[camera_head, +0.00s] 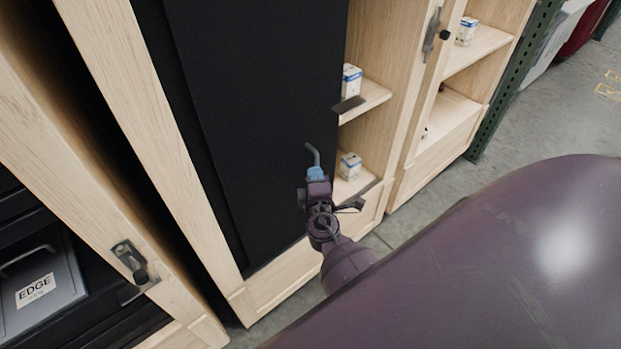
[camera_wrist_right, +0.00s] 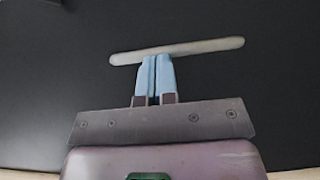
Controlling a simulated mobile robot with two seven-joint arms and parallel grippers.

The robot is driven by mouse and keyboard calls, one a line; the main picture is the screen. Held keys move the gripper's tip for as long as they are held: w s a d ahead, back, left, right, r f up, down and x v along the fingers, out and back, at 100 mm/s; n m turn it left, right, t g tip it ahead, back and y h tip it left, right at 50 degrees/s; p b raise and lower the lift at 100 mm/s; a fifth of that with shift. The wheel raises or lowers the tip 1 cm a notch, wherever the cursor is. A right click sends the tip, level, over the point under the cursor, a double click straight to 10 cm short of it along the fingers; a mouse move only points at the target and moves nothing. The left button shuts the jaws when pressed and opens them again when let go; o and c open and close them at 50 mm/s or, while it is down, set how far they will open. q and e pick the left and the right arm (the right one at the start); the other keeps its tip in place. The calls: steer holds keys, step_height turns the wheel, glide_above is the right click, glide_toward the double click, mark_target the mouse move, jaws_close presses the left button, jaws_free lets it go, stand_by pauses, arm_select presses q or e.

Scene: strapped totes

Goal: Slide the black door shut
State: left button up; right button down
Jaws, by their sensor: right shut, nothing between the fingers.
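The black door (camera_head: 265,110) is a tall flat panel in the light wood cabinet. It covers the left and middle of the cabinet front, and the strip of shelves to its right is open. A grey bar handle (camera_head: 314,153) is on the door near its right edge; the bar (camera_wrist_right: 200,46) also shows in the right wrist view. My right gripper (camera_head: 316,174) is shut and empty, with its light blue fingertips (camera_wrist_right: 155,60) at the bar. I cannot tell whether they touch it. My left gripper is out of view.
Small white boxes (camera_head: 351,80) stand on the open shelves. A dark flat piece (camera_head: 348,104) sticks out by the upper shelf. A wood door with a latch (camera_head: 131,262) stands at the left, by a grey case labelled EDGE (camera_head: 50,310). Grey floor (camera_head: 560,125) is clear at the right.

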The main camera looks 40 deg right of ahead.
arm_select(q)
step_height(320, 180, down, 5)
steer(key=b, duration=0.5)
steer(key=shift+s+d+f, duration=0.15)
arm_select(e)
steer(key=w+d, duration=0.2)
steer(key=d, duration=2.6)
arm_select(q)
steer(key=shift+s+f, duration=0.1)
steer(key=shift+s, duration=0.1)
arm_select(e)
steer(key=shift+w+d+r, duration=0.1)
steer(key=shift+r, duration=0.05)
